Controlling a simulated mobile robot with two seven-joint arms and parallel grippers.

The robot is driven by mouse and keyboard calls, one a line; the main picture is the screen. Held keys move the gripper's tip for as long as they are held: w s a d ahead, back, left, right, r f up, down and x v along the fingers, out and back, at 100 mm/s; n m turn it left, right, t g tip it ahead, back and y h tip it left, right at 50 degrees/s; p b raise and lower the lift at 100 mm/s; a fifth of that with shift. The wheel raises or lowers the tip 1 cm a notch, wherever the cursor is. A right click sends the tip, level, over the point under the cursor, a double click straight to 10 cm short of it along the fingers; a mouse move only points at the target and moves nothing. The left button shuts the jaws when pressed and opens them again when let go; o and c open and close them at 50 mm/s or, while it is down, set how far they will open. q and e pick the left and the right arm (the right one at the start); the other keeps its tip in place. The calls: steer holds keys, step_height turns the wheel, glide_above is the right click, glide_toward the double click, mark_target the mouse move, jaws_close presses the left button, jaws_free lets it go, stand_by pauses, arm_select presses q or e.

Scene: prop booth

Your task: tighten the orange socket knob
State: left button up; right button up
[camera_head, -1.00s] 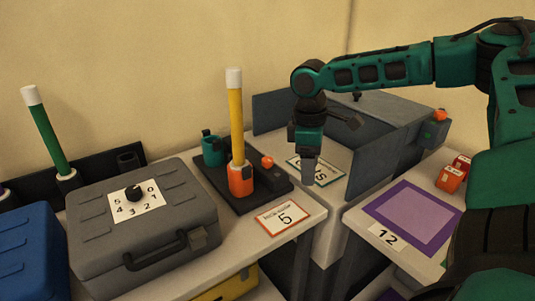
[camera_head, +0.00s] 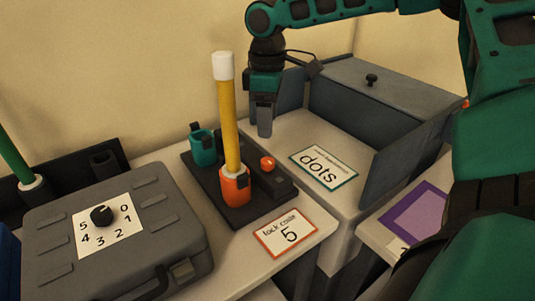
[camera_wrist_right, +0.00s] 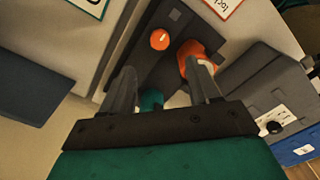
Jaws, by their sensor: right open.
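The orange knob (camera_head: 267,164) is a small round cap on the black base (camera_head: 246,213), just right of the orange socket (camera_head: 235,187). A yellow rod (camera_head: 231,125) with a white top stands upright in that socket. My right gripper (camera_head: 264,132) points down above and behind the knob, apart from it. In the right wrist view the gripper (camera_wrist_right: 163,82) has its fingers spread and nothing between the tips. There the knob (camera_wrist_right: 159,39) lies beyond the fingertips, and the right finger overlaps the orange socket (camera_wrist_right: 195,52). My left gripper is not in view.
A teal socket (camera_head: 203,149) stands behind the orange one. A grey case (camera_head: 115,255) with a dial (camera_head: 101,216) is at left. A "lock code 5" card (camera_head: 286,233) lies in front. A "dots" card (camera_head: 323,168) lies right, beside an upright grey panel (camera_head: 404,166).

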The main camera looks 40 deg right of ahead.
mark_target(268, 160)
step_height(268, 160, down, 11)
steer(key=shift+r+b, duration=0.2)
steer(key=shift+b, duration=0.45)
steer(key=c, duration=1)
steer(key=shift+c, duration=0.2)
